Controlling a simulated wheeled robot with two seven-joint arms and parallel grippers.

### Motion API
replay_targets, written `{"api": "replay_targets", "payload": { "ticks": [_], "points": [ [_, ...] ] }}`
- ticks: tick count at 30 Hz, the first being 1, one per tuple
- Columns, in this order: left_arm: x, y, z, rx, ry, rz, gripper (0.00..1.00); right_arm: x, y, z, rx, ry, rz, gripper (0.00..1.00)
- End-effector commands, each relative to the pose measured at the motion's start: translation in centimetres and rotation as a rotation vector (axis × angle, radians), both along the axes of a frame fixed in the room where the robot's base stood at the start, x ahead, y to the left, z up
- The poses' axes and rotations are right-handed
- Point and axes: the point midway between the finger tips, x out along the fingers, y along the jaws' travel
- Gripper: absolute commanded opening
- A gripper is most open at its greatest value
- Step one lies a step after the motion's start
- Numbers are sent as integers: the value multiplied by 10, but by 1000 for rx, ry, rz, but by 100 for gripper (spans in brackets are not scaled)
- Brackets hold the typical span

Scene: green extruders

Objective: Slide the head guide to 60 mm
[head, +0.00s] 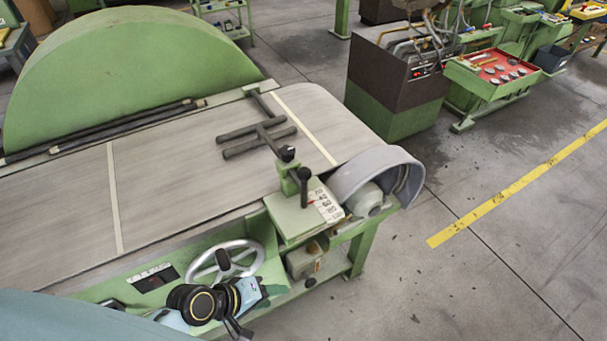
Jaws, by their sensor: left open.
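The head guide (258,136) is a dark frame of bars lying across the belt near its right end. It joins a green block (289,180) at the belt's front edge, with black knobs (304,174) on upright stems. Beside it is a pale scale plate (322,204) with printed numbers and a small red pointer; the exact reading is too small to tell. My left gripper (238,329) is open at the bottom of the head view, in front of the handwheel and below the guide, apart from it. My right gripper is not in view.
A grey handwheel (226,262) and a small display panel (155,279) sit on the machine's front side. A dark brown and green cabinet (398,85) stands behind. The floor at right is clear, with a yellow line (515,187).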

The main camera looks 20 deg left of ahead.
Motion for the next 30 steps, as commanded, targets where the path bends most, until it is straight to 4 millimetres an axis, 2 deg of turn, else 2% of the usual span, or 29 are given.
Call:
{"api": "replay_targets", "payload": {
  "ticks": [1,5,15,18,21,26,30],
  "points": [
    [8,0,22,-108,-3,75,48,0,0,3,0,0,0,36],
    [25,-5,83,-405,4,229,48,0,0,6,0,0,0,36],
    [62,33,190,-1227,181,649,48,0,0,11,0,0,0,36],
    [67,43,209,-1389,237,709,48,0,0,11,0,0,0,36],
    [70,50,218,-1479,271,740,48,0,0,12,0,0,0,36],
    [77,48,223,-1517,286,751,48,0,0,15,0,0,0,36],
    [95,38,224,-1513,285,748,48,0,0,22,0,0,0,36]
  ]
}}
